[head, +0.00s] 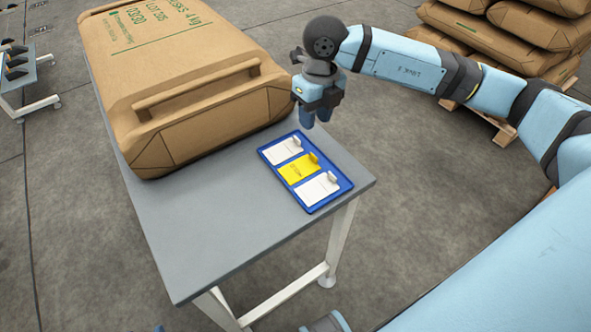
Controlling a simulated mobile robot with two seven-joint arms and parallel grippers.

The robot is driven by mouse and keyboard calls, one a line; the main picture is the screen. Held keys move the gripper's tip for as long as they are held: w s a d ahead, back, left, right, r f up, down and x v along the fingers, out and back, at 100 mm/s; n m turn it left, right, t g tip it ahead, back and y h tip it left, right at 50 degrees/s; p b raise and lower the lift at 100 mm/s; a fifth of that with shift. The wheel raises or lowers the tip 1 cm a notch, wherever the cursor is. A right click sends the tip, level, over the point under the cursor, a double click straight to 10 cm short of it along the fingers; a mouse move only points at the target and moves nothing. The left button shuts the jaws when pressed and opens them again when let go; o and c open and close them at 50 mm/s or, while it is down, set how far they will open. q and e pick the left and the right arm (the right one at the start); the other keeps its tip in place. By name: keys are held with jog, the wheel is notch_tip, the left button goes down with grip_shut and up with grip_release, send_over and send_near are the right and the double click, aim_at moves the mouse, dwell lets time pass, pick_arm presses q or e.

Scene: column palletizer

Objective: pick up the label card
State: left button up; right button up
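Three cards lie side by side in a blue tray (333,199) near the right edge of the grey table. The far one is a white card (285,150), the middle one is a yellow card (297,169), and the near one is a white card (317,188). Each has a small raised tab. I cannot tell which one is the label card. My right gripper (317,121) points down just beyond the tray's far end, apart from the cards. Its two fingers stand apart with nothing between them. My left gripper is not in view.
A large brown sack (200,100) with a moulded handle fills the far left part of the table (215,235). The table's near part is bare. More brown sacks (490,45) are stacked on a wooden pallet (487,122) at the back right.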

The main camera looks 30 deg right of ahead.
jog(key=d+h, duration=0.1)
jog(key=d, duration=0.1)
send_over(314, 156)
jog(key=f, duration=0.4)
jog(key=d+f+b, duration=0.1)
jog(key=f, duration=0.2)
jog(key=shift+a+f+b, duration=0.1)
jog(key=shift+a+f, duration=0.05)
jog(key=shift+f, duration=0.9)
jog(key=shift+a+f+b, duration=0.15)
jog(key=shift+a+f, duration=0.05)
jog(key=shift+f, duration=0.85)
jog(key=shift+a+f+b, duration=0.1)
jog(key=shift+a+f, duration=0.05)
jog(key=shift+f, duration=0.9)
grip_shut()
